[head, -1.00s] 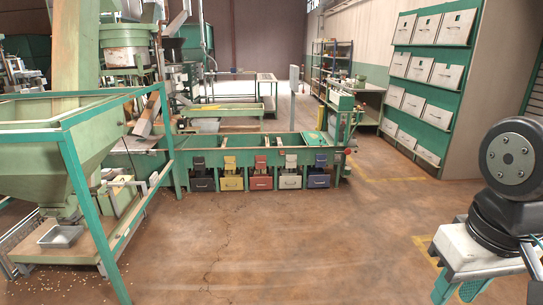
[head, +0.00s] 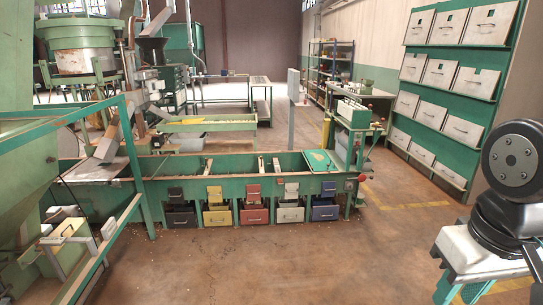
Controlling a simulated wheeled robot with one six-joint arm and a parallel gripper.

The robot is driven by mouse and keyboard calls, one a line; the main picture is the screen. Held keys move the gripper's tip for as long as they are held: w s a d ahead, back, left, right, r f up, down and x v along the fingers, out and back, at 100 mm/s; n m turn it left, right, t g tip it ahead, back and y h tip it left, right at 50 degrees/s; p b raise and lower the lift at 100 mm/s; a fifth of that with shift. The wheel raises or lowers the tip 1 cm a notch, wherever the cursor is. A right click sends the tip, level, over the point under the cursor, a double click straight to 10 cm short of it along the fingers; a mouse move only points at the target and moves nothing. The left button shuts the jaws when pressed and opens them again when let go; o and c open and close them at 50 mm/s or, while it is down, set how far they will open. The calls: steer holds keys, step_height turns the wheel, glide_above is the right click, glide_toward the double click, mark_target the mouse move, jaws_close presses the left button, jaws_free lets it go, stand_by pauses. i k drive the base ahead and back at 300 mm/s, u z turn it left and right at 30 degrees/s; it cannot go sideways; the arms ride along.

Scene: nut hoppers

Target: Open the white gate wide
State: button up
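A long green trough bench (head: 240,172) stands ahead, with a row of small coloured plates on its front and a coloured drawer-like bin under each. The white plate (head: 291,190), which looks like the white gate, is fourth from the left, between the red plate (head: 253,191) and the blue plate (head: 328,188). Below it is a white bin (head: 290,215) with a dark handle. How far the white gate is open is too small to tell. Part of my arm shows at the right edge; my gripper is outside the view.
Brown floor in front of the bench is clear. A green frame with a hopper (head: 25,165) stands close on the left. A green rack of white drawers (head: 455,75) stands along the right wall. A metal cabinet shelf (head: 330,60) is at the back.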

mark_target(289, 184)
steer(key=i, duration=3.55)
steer(key=u, duration=0.1)
